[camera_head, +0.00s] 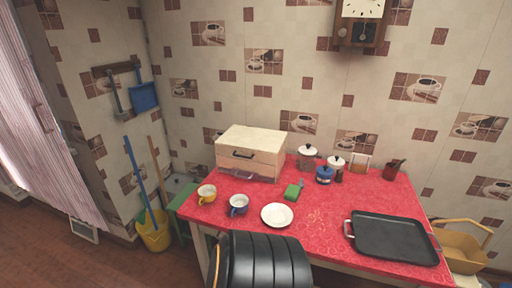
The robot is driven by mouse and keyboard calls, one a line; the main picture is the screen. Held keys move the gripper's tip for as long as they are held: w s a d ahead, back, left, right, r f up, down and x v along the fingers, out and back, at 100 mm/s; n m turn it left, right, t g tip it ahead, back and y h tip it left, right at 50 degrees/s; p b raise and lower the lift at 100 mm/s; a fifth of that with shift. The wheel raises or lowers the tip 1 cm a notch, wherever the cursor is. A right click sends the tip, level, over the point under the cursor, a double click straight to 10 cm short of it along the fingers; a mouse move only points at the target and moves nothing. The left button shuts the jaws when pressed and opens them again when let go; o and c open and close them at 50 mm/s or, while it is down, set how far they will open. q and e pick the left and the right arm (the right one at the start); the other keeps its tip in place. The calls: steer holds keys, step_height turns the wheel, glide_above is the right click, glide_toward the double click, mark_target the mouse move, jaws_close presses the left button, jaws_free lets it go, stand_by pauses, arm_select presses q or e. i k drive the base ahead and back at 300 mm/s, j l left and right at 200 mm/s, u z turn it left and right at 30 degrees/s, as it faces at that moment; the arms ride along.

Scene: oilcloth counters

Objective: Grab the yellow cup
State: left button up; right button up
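A yellow cup (206,195) with a white inside stands upright on the left end of the red oilcloth table (325,212). Its handle points left. Just right of it stands a blue cup (238,207), a little nearer and apart from it. Neither gripper can be made out in the head view, so nothing is seen touching the yellow cup.
A wooden bread box (250,153) stands behind the cups. A white plate (277,215), a green sponge (292,192) and a black tray (391,238) lie to the right. Several jars and pots stand at the back. A yellow bucket (154,233) stands on the floor at left.

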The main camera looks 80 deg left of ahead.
mark_target(207, 193)
steer(key=u, duration=3.1)
